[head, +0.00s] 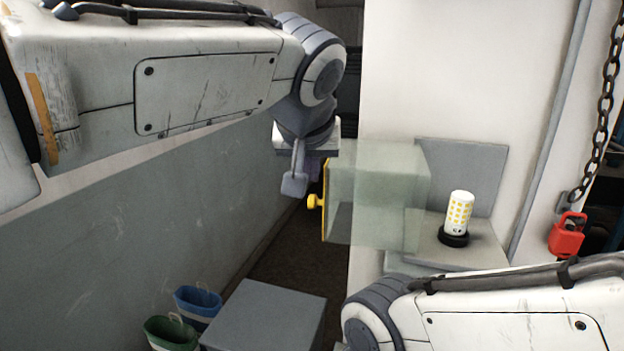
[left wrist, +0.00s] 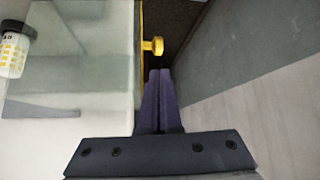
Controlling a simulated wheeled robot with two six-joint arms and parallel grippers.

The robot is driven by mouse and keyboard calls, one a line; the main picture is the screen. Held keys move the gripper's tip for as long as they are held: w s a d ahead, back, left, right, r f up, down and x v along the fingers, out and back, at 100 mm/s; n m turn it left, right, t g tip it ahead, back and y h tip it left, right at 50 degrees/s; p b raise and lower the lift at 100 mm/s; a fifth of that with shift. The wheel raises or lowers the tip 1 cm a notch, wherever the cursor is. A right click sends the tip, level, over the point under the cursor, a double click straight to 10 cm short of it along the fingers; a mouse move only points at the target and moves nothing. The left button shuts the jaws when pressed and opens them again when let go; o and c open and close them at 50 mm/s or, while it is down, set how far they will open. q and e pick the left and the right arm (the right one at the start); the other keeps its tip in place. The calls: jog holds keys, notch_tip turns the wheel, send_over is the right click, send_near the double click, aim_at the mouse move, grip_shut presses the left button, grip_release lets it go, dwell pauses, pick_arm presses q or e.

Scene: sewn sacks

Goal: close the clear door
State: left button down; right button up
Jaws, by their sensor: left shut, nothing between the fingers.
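The clear door (head: 385,185) is a see-through greenish panel with a yellow edge and a yellow knob (head: 316,202). It stands out toward the left from a white unit in the head view; how its panes join is hard to tell. In the left wrist view the clear pane (left wrist: 85,60) fills the left side, and the knob (left wrist: 154,46) is just beyond my fingertips. My left gripper (left wrist: 160,72) is shut and empty, beside the yellow edge. My right gripper is out of view.
A white cylinder with yellow marks (head: 459,213) stands on a black base on the grey shelf (head: 470,258). A grey box (head: 268,312), a blue bucket (head: 198,303) and a green bucket (head: 170,333) are below. A grey-painted wall (head: 130,230) runs close on the left.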

pick_arm(q)
jog(key=p+x, duration=0.2)
jog(key=x, duration=0.4)
jog(key=shift+w+f, duration=0.25)
jog(key=shift+f, duration=0.05)
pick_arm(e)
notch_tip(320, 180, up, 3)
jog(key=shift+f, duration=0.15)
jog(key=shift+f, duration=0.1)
